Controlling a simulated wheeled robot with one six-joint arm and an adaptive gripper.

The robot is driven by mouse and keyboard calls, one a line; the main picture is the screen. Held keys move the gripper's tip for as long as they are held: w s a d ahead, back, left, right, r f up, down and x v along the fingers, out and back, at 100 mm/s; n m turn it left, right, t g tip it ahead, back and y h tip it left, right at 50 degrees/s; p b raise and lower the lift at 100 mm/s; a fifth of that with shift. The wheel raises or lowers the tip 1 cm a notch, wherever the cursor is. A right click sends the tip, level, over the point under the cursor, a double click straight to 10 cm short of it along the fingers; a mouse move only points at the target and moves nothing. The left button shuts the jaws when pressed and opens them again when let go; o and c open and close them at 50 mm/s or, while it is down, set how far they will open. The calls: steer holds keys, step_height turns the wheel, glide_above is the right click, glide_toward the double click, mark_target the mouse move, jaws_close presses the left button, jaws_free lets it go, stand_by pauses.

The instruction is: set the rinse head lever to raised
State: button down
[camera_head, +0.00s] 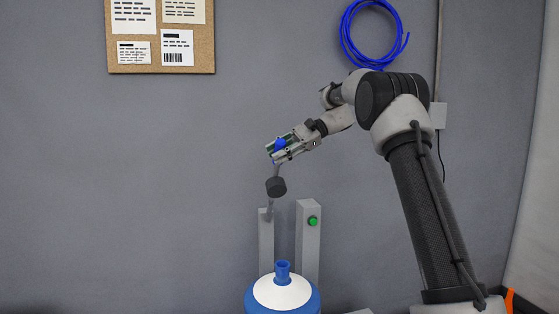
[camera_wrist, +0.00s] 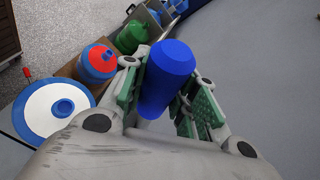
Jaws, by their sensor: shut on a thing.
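The rinse head lever has a blue handle (camera_head: 279,144), which also fills the middle of the wrist view (camera_wrist: 168,75). My gripper (camera_head: 276,151) is shut on this handle, with a green-padded finger on either side of it. In the head view a thin grey rod runs down from the handle to a dark cylinder (camera_head: 276,187), which I take for the rinse head. Below it stands a grey post (camera_head: 266,240). The handle is above the dark cylinder, and the rod is close to upright. The fingers partly hide the handle.
A blue bottle with a white top (camera_head: 282,291) stands in front of the posts; a second post (camera_head: 308,240) has a green button. Red-topped (camera_wrist: 97,62) and green (camera_wrist: 130,38) containers show in the wrist view. A blue tubing coil (camera_head: 373,35) hangs on the wall.

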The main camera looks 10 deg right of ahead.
steer(key=shift+w+r, duration=0.25)
steer(key=shift+r, duration=0.05)
steer(key=c, duration=1.1)
jaws_free()
steer(key=shift+w+f, duration=0.1)
steer(key=shift+f, duration=0.1)
steer(key=v, duration=1.2)
